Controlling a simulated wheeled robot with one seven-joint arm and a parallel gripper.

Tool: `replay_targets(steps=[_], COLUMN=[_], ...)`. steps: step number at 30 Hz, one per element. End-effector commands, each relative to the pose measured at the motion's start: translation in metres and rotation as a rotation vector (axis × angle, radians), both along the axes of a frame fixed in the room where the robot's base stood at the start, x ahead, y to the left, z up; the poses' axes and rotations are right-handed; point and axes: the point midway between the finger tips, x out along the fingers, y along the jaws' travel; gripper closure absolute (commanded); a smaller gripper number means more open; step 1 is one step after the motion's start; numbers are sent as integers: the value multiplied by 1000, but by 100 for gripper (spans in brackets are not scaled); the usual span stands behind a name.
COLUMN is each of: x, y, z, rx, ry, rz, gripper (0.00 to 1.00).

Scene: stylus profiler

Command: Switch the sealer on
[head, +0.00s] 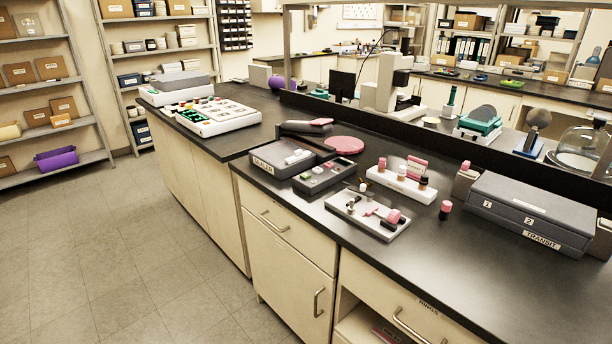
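The sealer (275,153) is a low dark grey box with a white label on its front that appears to read "SEALER". It sits near the front edge of the black bench, left of the middle of the head view. White parts lie on its top at the right. A smaller grey unit (336,169) with light and green details on top stands just to its right. I cannot make out which part is the sealer's switch or whether it is on. My gripper is not in view.
Right of the grey unit are a white tray with small parts (351,214), a white rack with pink-topped bottles (393,187) and a dark grey "TRANSIT" case (530,205). A pink disc (344,145) lies behind. The floor (130,240) in front is clear.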

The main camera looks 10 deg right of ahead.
Motion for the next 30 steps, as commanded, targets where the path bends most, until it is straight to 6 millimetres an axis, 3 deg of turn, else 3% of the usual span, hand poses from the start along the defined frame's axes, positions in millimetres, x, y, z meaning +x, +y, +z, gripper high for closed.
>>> replay_targets(steps=[5,11,30], x=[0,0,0], y=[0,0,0], z=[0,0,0], rx=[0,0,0], ry=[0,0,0], rz=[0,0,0], gripper=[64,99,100])
